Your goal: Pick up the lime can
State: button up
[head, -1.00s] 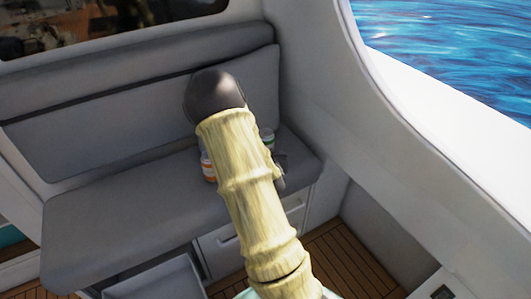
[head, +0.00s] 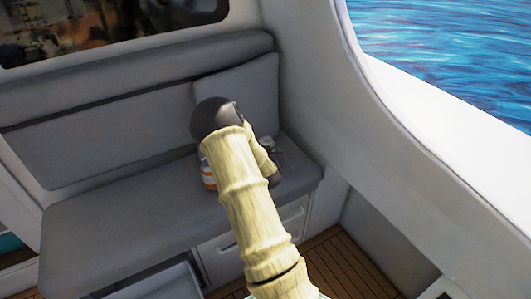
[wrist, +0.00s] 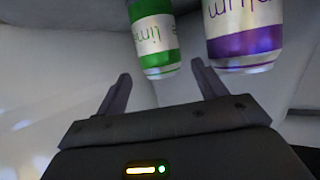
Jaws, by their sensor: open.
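The lime can (wrist: 155,40) is green and white with "lime" on its label. In the wrist view it is at the top middle, just beyond the gap between my fingertips. My gripper (wrist: 161,71) is open and empty, with one finger on each side of the can's line. The can's upper part is cut off by the frame edge. In the head view my arm hides the lime can, and I cannot make it out there.
A white and purple can (wrist: 243,32) stands close right of the lime can in the wrist view, near my right finger. An orange and white container (head: 208,174) sits on the grey bench seat (head: 110,225). A grey cushion (head: 252,90) and backrest are behind.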

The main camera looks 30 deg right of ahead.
aim_at(266, 140)
jog(key=shift+x, duration=1.15)
jog(key=shift+x, duration=2.85)
jog(key=c, duration=1)
notch_tip(266, 140, up, 10)
